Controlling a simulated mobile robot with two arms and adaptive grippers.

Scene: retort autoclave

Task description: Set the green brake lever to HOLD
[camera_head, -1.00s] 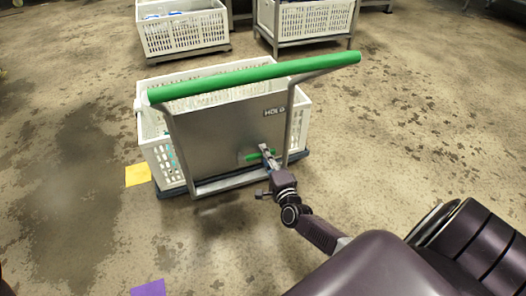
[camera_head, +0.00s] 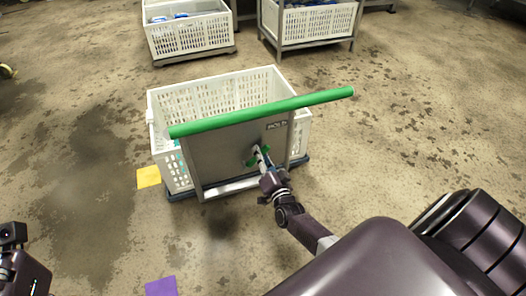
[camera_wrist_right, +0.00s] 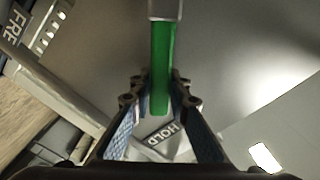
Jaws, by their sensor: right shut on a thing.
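The green brake lever (camera_head: 264,149) sits low on the grey panel (camera_head: 215,155) of a cart and slants up to the right. My right gripper (camera_head: 262,158) is shut on it. In the right wrist view the green lever (camera_wrist_right: 163,65) runs down between the two fingertips (camera_wrist_right: 160,100) of my right gripper. A HOLD label (camera_wrist_right: 163,135) lies just past the lever's end, and part of a FREE label shows at the upper left (camera_wrist_right: 18,28). My left gripper (camera_head: 12,236) shows partly at the lower left edge; its fingers are unclear.
The cart has a long green handle bar (camera_head: 260,112) above the panel and carries a white crate (camera_head: 210,92). Two more white crates (camera_head: 190,36) (camera_head: 318,22) stand on carts behind. A yellow mark (camera_head: 148,177) and a purple mark (camera_head: 161,286) are on the floor. Floor to the right is open.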

